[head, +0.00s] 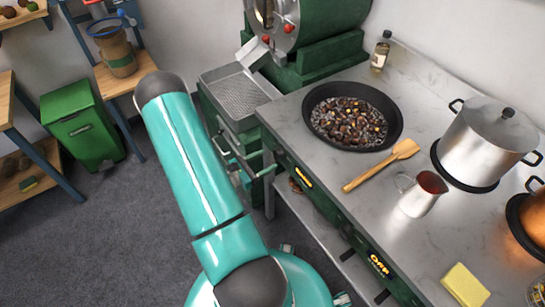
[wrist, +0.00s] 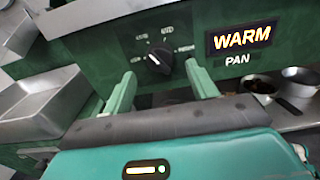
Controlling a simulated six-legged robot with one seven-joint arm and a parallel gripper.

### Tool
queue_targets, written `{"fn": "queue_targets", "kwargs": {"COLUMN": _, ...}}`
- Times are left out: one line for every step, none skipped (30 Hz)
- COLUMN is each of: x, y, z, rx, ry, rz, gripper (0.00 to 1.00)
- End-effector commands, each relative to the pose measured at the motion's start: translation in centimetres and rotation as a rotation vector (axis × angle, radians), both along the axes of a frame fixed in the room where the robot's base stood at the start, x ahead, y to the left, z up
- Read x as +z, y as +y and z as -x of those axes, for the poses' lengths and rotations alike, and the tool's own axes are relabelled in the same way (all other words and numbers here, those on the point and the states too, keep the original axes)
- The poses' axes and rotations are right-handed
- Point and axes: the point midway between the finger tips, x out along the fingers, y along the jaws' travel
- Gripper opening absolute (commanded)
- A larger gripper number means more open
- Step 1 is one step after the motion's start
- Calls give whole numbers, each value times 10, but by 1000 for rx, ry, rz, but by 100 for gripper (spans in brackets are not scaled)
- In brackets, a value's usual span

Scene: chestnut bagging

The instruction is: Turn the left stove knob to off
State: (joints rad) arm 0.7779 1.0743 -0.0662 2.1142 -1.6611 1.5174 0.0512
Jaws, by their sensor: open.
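The left stove knob (wrist: 160,61) is a dark round knob with a white pointer line on the green stove front, in the wrist view. Small markings surround it, too blurred to read. Beside it a lit display (wrist: 241,39) reads "WARM", with "PAN" below. My gripper (wrist: 160,75) is open, its two green fingers on either side of the knob in the picture; I cannot tell if they touch it. In the head view my gripper (head: 240,168) shows at the stove front, left of the lit display (head: 302,176); the knob is hidden there.
A black pan of chestnuts (head: 352,115) sits on the counter, with a wooden spatula (head: 381,165), metal jug (head: 423,194) and lidded pot (head: 487,140) near it. A second display (head: 380,265) reads "OFF". A metal tray (head: 238,94) stands behind my gripper.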

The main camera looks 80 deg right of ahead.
Motion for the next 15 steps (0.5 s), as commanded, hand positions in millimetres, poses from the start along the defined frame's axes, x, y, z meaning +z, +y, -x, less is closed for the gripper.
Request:
{"fn": "queue_targets", "kwargs": {"x": 0, "y": -7, "z": 8, "rx": -5, "ry": 0, "rz": 0, "gripper": 58}}
{"fn": "queue_targets", "kwargs": {"x": 0, "y": -10, "z": 11, "rx": -4, "ry": 0, "rz": 0, "gripper": 58}}
{"fn": "queue_targets", "kwargs": {"x": 0, "y": -15, "z": 14, "rx": -4, "ry": -1, "rz": 1, "gripper": 58}}
{"fn": "queue_targets", "kwargs": {"x": 0, "y": -18, "z": 17, "rx": -4, "ry": -1, "rz": 1, "gripper": 58}}
{"fn": "queue_targets", "kwargs": {"x": 0, "y": -20, "z": 19, "rx": -2, "ry": -1, "rz": 0, "gripper": 58}}
{"fn": "queue_targets", "kwargs": {"x": 0, "y": -23, "z": 21, "rx": -2, "ry": -1, "rz": -1, "gripper": 58}}
{"fn": "queue_targets", "kwargs": {"x": 0, "y": -25, "z": 23, "rx": -2, "ry": -1, "rz": -1, "gripper": 58}}
{"fn": "queue_targets", "kwargs": {"x": 0, "y": -26, "z": 24, "rx": -2, "ry": -1, "rz": -1, "gripper": 58}}
{"fn": "queue_targets", "kwargs": {"x": 0, "y": -28, "z": 25, "rx": -1, "ry": -1, "rz": -1, "gripper": 58}}
{"fn": "queue_targets", "kwargs": {"x": 0, "y": -28, "z": 25, "rx": 0, "ry": -1, "rz": -1, "gripper": 58}}
{"fn": "queue_targets", "kwargs": {"x": 0, "y": -29, "z": 26, "rx": 1, "ry": -1, "rz": -1, "gripper": 58}}
{"fn": "queue_targets", "kwargs": {"x": 0, "y": -29, "z": 26, "rx": 1, "ry": -1, "rz": -1, "gripper": 58}}
{"fn": "queue_targets", "kwargs": {"x": 0, "y": -29, "z": 26, "rx": 1, "ry": -1, "rz": -1, "gripper": 58}}
{"fn": "queue_targets", "kwargs": {"x": 0, "y": -29, "z": 26, "rx": 1, "ry": -1, "rz": -1, "gripper": 58}}
{"fn": "queue_targets", "kwargs": {"x": 0, "y": -29, "z": 26, "rx": 1, "ry": -1, "rz": -1, "gripper": 58}}
